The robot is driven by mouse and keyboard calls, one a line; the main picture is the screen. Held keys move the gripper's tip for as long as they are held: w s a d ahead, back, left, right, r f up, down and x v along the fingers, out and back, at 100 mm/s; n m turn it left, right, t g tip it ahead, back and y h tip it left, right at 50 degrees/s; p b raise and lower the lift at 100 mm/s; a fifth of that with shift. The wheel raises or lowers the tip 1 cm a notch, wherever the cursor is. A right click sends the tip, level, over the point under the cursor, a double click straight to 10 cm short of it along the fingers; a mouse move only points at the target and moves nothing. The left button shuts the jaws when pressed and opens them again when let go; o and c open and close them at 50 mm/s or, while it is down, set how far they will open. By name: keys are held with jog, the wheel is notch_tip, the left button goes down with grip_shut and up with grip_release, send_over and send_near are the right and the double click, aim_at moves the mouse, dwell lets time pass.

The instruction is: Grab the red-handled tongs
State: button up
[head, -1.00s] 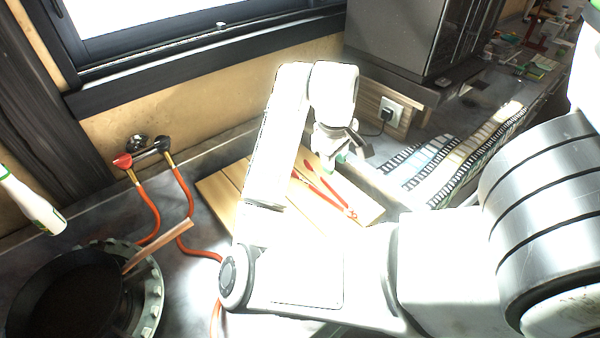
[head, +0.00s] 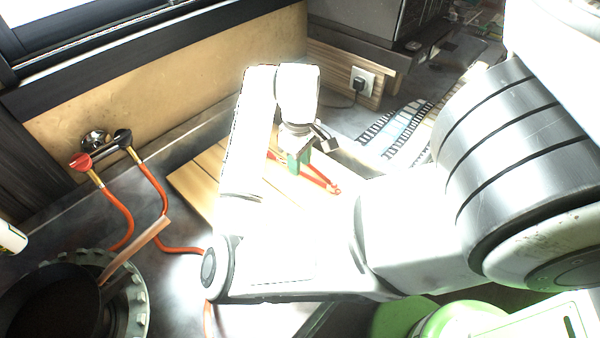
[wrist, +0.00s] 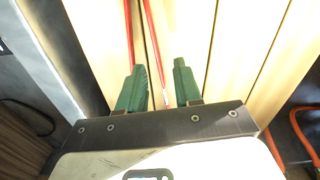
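The red-handled tongs (head: 318,177) lie on a wooden board (head: 197,180), partly hidden behind my arm in the head view. In the wrist view, the tongs (wrist: 151,45) show as two thin red arms running away from me along the board's planks. My gripper (head: 300,160) is over the board at the tongs. In the wrist view, my gripper (wrist: 158,78) has its two green fingers wide apart. One red arm runs into the gap between the fingers; the other meets the left finger's line. I cannot tell whether the fingers touch the tongs.
A dark pan (head: 50,310) with a wooden handle sits on a burner at the lower left. Orange hoses (head: 122,220) run from a wall tap. A wall socket (head: 362,82) and patterned strip (head: 405,122) lie beyond the board. A green object (head: 460,320) is at the bottom.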

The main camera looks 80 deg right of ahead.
jog(key=shift+s+f, duration=0.1)
jog(key=shift+f, duration=1.35)
jog(key=shift+c, duration=0.2)
grip_shut()
